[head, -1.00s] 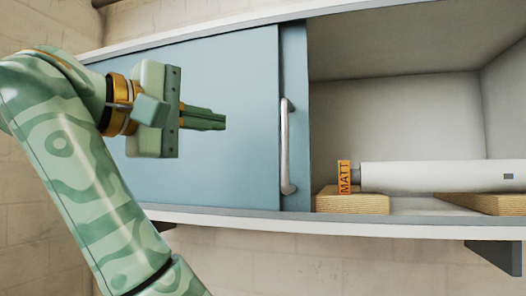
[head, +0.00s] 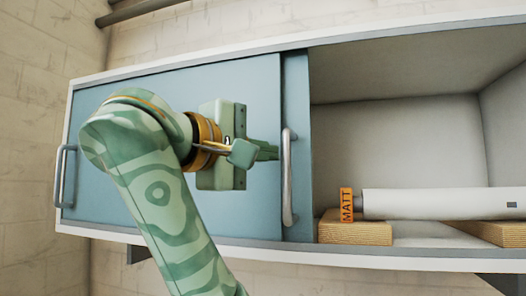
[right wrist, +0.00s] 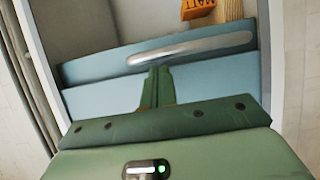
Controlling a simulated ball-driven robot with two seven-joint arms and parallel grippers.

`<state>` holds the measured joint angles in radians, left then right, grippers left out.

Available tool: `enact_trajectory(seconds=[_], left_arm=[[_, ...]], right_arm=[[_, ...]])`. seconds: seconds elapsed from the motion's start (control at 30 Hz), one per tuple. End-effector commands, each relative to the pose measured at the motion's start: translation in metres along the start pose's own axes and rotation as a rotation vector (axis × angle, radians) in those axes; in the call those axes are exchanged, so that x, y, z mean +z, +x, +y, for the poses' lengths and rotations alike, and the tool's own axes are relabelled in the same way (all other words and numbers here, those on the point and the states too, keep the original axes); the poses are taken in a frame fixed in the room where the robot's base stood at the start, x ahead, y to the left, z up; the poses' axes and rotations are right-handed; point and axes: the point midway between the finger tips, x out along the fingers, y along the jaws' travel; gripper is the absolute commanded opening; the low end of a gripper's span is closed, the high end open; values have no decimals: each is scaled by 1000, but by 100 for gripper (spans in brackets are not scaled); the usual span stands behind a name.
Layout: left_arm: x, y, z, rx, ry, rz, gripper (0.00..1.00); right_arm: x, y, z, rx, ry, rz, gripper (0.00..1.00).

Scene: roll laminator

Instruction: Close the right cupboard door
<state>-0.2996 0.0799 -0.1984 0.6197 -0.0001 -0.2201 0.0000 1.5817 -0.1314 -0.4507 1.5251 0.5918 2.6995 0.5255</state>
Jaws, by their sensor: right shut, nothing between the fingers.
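The right cupboard door (head: 299,120) is slid left and shows as a narrow blue strip beside the left door (head: 110,120). Its upright metal handle (head: 287,180) also shows in the right wrist view (right wrist: 190,52). The right part of the cupboard stands open. My right gripper (head: 276,152) is shut and empty, in front of the left door, with its fingertips just left of the handle. In the right wrist view, the fingertips (right wrist: 156,70) are close to the handle; I cannot tell whether they touch. My left gripper is not in view.
Inside the open part, a white roll (head: 430,204) with an orange MATT tag (head: 346,204) lies by wooden blocks (head: 355,232). The left door has its own handle (head: 62,176) at the far left. The cupboard's lower edge (head: 340,259) runs below the doors.

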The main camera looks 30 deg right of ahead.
Motion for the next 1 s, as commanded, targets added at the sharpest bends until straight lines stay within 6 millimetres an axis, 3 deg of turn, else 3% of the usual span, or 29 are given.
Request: enact_trajectory(seconds=[0.17,0.37,0.7,1.0], left_arm=[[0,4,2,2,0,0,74],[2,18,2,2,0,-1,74],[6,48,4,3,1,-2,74],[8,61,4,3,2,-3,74]], right_arm=[[7,3,-1,-1,2,0,0],[39,18,-4,0,6,0,0],[143,67,-4,0,11,-2,0],[241,113,-3,0,10,-3,0]])
